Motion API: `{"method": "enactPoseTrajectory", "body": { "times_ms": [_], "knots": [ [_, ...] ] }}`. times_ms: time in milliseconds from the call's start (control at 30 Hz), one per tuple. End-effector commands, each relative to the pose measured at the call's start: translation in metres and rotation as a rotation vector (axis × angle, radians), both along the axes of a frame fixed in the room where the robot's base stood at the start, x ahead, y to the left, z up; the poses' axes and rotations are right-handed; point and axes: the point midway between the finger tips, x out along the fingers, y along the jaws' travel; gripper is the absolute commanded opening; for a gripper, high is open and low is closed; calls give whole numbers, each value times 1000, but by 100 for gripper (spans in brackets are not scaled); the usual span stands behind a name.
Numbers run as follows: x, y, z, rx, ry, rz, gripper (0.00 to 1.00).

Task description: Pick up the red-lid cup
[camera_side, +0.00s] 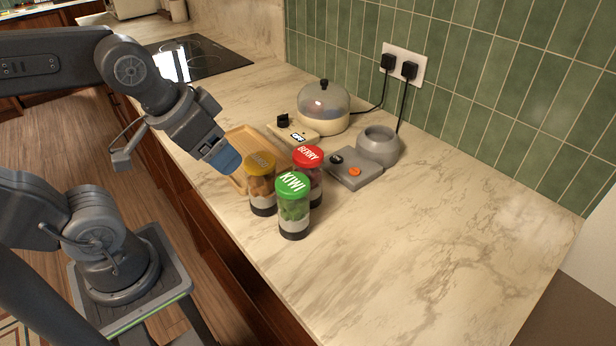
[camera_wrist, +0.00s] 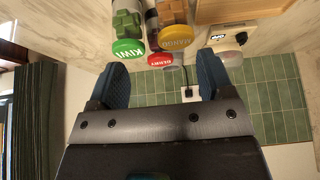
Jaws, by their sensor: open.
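The red-lid cup (camera_side: 309,158), marked BERRY, stands upright on the counter behind the green-lid KIWI cup (camera_side: 294,204) and to the right of the yellow-lid cup (camera_side: 261,182). Its lower part is partly hidden in the side view. In the wrist view the red lid (camera_wrist: 161,60) shows between the KIWI lid (camera_wrist: 128,48) and the yellow MANGO lid (camera_wrist: 175,37). My gripper (camera_side: 229,162) is above and left of the cups, near the yellow-lid one, apart from the red-lid cup. In the wrist view its blue fingers (camera_wrist: 163,82) are spread with nothing between them.
A wooden tray (camera_side: 237,136) lies behind the yellow-lid cup. A grey appliance (camera_side: 378,146) stands right of the red-lid cup, and a cream cooker (camera_side: 323,106) stands behind. Their cords run to wall sockets (camera_side: 403,63). The right front counter (camera_side: 420,250) is clear.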

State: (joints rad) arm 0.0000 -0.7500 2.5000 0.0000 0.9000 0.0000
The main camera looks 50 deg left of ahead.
Motion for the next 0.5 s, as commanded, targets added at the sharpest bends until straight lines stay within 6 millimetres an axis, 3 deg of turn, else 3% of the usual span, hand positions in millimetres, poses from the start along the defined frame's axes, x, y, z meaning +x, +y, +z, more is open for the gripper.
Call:
{"method": "enactPoseTrajectory", "body": {
  "times_ms": [233, 500],
  "knots": [
    [20, -4, 12, -25, 55, 109, 74],
    [88, -28, 29, -41, 134, 499, 74]
  ]
}}
